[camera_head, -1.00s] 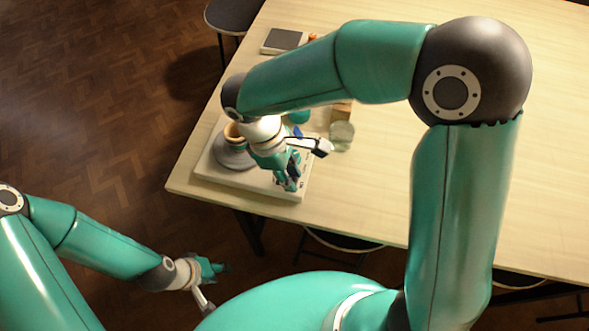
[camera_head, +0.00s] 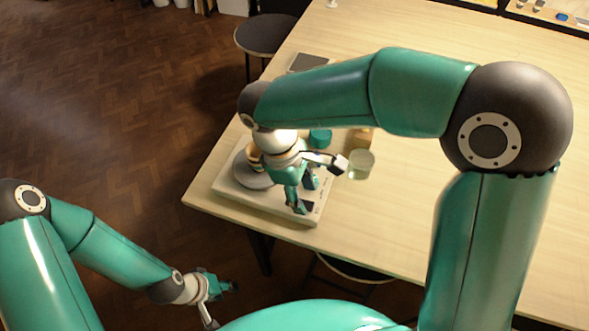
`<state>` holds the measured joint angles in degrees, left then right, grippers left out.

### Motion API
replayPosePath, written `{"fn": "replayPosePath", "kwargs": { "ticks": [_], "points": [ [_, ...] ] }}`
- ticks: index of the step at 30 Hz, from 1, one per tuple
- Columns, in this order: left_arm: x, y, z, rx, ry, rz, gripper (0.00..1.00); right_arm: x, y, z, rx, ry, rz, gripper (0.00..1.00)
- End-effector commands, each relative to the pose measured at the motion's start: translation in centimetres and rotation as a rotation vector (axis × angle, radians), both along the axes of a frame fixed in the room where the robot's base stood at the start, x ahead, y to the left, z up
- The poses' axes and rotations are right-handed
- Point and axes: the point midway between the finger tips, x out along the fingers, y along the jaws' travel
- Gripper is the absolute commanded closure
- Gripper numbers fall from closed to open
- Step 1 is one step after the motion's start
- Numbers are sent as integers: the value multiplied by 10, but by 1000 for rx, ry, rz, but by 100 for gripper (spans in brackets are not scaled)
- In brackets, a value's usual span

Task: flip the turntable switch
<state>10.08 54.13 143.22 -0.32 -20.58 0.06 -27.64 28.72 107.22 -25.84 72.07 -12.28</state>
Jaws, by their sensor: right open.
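The turntable is a pale, flat box (camera_head: 238,198) with a grey round disc (camera_head: 250,178) on top, at the table's near left corner. A tan, round piece (camera_head: 254,152) stands on the disc, partly behind my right gripper. My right gripper (camera_head: 306,196) is over the right part of the box, pointing down, with its fingers apart and nothing between them. I cannot tell whether it touches the box. Small dark marks show on the box beside the fingers; I cannot make out the switch. My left gripper (camera_head: 234,287) hangs low at the left, away from the table; its fingers are unclear.
A clear jar (camera_head: 361,164), a teal round thing (camera_head: 320,138) and a wooden block (camera_head: 361,139) stand close behind the box. A dark-topped scale (camera_head: 308,62) lies farther back, partly covered by my arm. A stool (camera_head: 265,35) stands beyond the table's left edge. The table's right is clear.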

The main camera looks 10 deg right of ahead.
Motion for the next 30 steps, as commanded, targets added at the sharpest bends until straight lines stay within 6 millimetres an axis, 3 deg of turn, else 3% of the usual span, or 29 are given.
{"fn": "replayPosePath", "kwargs": {
  "ticks": [6, 13, 18, 30],
  "points": [
    [0, 0, 0, 0, 0, 0, 60, 8, 12, 44, 3, -5, 1, 50],
    [0, 0, 0, 0, 0, 0, 60, 13, 20, 78, 2, -2, 0, 50],
    [0, 0, 0, 0, 0, 0, 60, 14, 22, 87, 1, 1, 0, 50],
    [0, 0, -1, 0, 0, 0, 60, 14, 22, 87, 0, 2, 2, 50]
  ]
}}
